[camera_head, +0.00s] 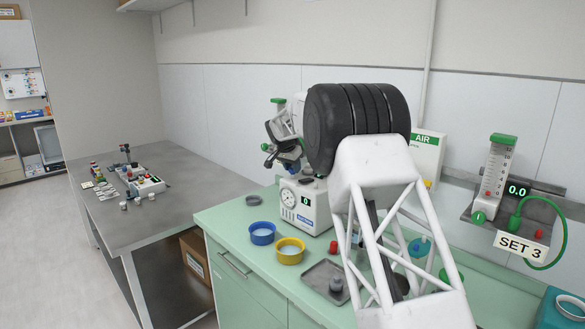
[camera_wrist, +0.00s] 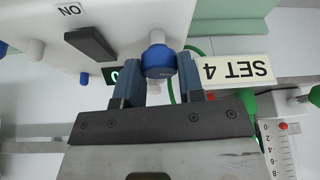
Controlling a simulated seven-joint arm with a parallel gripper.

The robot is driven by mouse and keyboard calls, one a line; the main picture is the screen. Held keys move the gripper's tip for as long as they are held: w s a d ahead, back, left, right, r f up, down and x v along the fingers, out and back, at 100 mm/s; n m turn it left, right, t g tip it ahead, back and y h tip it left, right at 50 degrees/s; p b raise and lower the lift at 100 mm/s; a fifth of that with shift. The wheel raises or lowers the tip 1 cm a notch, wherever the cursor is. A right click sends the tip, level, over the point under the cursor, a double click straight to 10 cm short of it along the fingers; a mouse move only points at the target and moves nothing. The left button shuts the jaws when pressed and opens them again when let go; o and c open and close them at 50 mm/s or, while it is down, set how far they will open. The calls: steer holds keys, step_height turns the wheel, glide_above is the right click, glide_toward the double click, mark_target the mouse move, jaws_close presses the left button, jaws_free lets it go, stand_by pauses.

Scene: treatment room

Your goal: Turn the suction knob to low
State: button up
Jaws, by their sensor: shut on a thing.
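The white suction unit (camera_head: 290,198) stands on the green counter in the head view, with a round gauge on its front, a green digit display reading 0 (camera_head: 305,201) and a blue label. In the wrist view, which is upside down, a round blue knob (camera_wrist: 158,62) sits between the two blue-grey fingers of my gripper (camera_wrist: 159,80). The gripper is shut on this knob. In the head view the gripper (camera_head: 281,160) is at the top of the unit, partly hidden by my dark wrist. The knob's pointer and setting marks cannot be made out.
A blue bowl (camera_head: 262,234), a yellow bowl (camera_head: 290,251) and a grey tray (camera_head: 325,283) lie in front of the unit. A flowmeter (camera_head: 495,172) and a SET 3 sign (camera_head: 520,246) are at right. The wrist view shows a SET 4 sign (camera_wrist: 235,70) close by.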

steer(key=m+g+h, duration=0.1)
steer(key=m, duration=0.2)
steer(key=shift+a+m, duration=0.1)
steer(key=shift+m, duration=0.3)
steer(key=m+g, duration=0.1)
steer(key=m, duration=0.3)
steer(key=shift+w+m+g+h, duration=0.15)
steer(key=shift+m+g+h, duration=0.15)
steer(key=shift+g, duration=0.1)
steer(key=m+g, duration=0.1)
steer(key=m, duration=0.2)
steer(key=m+g, duration=0.1)
steer(key=m, duration=0.3)
steer(key=shift+g, duration=0.4)
steer(key=o, duration=0.9)
steer(key=v, duration=0.7)
steer(key=shift+w+r, duration=0.1)
steer(key=shift+r, duration=0.3)
